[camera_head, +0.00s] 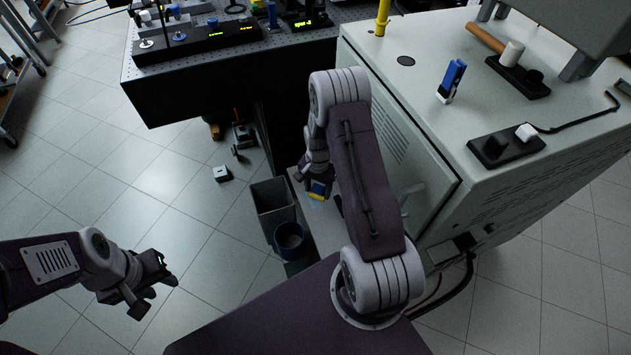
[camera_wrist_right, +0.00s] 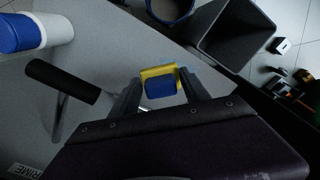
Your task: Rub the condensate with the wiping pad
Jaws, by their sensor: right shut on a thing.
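The wiping pad (camera_wrist_right: 162,85) is a small block in yellow and blue. My right gripper (camera_wrist_right: 160,92) is shut on it, with one finger on each side. In the head view the pad (camera_head: 317,190) shows just below the right gripper, low over a pale grey surface beside the machine cabinet. A faint light-blue patch (camera_head: 316,204) lies by the pad and may be the condensate; most of it is hidden. I cannot tell whether the pad touches the surface. My left gripper (camera_head: 152,294) is open and empty over the floor at the lower left.
A grey bin (camera_head: 272,196) and a dark blue bucket (camera_head: 290,240) stand left of the pad. The white cabinet (camera_head: 430,60) rises on the right. A black cylinder (camera_wrist_right: 62,80) and a blue-and-white cylinder (camera_wrist_right: 35,33) are close by. The optical table (camera_head: 200,75) is behind.

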